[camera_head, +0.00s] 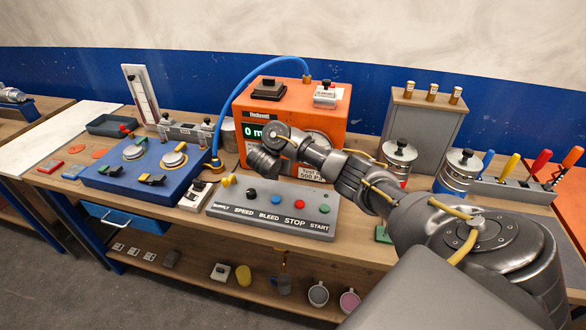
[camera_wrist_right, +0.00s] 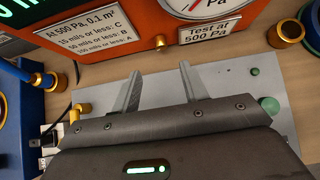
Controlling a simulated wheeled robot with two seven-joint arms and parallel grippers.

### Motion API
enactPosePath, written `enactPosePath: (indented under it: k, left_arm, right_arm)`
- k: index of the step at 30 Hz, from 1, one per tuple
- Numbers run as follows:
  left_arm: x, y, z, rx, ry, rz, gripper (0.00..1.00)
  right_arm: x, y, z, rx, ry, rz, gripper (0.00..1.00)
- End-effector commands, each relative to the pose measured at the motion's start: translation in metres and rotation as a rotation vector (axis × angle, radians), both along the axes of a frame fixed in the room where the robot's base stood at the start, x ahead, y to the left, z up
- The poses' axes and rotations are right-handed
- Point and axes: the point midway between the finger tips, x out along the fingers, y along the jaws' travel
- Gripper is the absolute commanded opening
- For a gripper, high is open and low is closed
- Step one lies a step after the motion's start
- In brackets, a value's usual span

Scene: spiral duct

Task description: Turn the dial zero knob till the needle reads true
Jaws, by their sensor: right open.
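The orange tester (camera_head: 285,100) stands on the bench with a green-lit display and a round dial (camera_head: 318,140), largely hidden by my right arm in the head view. In the right wrist view the dial (camera_wrist_right: 200,7) is cut by the top edge, with only its lower white face and a bit of red showing; the needle reading cannot be made out. My left gripper is out of view.
The grey control panel (camera_head: 272,212) with coloured buttons lies in front of the tester. A blue unit (camera_head: 145,170) with a blue hose stands left. Two metal canisters (camera_head: 398,156) and a tool rack (camera_head: 510,190) stand right.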

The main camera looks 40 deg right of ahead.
Motion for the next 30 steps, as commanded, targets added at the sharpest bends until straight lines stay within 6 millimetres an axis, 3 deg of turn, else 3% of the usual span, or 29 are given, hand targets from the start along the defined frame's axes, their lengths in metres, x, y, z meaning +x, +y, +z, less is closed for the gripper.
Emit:
enactPosePath:
  k: [5,14,22,30]
  left_arm:
    - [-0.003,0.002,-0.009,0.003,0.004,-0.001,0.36]
    - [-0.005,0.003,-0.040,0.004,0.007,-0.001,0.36]
    - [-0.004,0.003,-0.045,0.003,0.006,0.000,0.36]
    - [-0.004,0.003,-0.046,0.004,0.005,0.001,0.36]
  right_arm:
    - [0.001,-0.006,-0.009,-0.001,0.002,-0.004,0.44]
    - [0.020,-0.034,-0.044,0.001,0.000,-0.006,0.44]
    - [0.036,-0.056,-0.069,0.005,0.002,-0.007,0.44]
    - [0.042,-0.064,-0.077,0.004,-0.001,-0.004,0.44]
